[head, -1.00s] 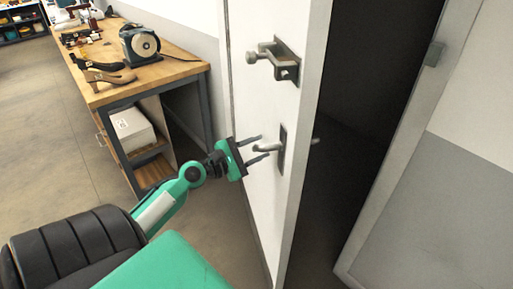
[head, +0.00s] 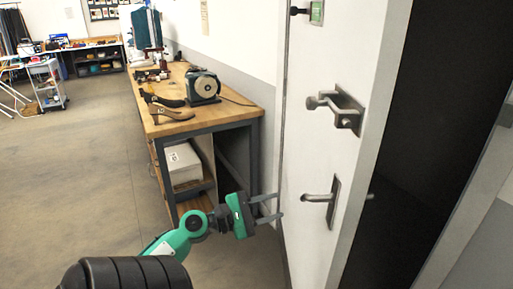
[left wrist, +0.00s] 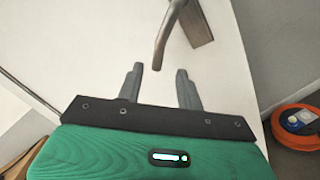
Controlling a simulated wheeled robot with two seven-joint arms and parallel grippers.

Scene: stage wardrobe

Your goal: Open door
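The white door (head: 325,148) stands partly open, with a dark opening to its right. Its lever handle (head: 319,198) points left from a metal plate, and a bracket-like latch (head: 341,108) sits above it. My left gripper (head: 281,205) is left of the lever, with its two fingers apart and nothing between them. In the left wrist view the open fingers (left wrist: 160,84) point at the door face, and the lever (left wrist: 166,38) lies just beyond their tips, apart from them. My right gripper is not in view.
A wooden workbench (head: 221,113) with a grinder (head: 203,87) and shoes stands left of the door. A white box (head: 184,165) is on its lower shelf. An orange round object (left wrist: 300,127) lies at the right in the left wrist view. Open floor (head: 80,165) extends left.

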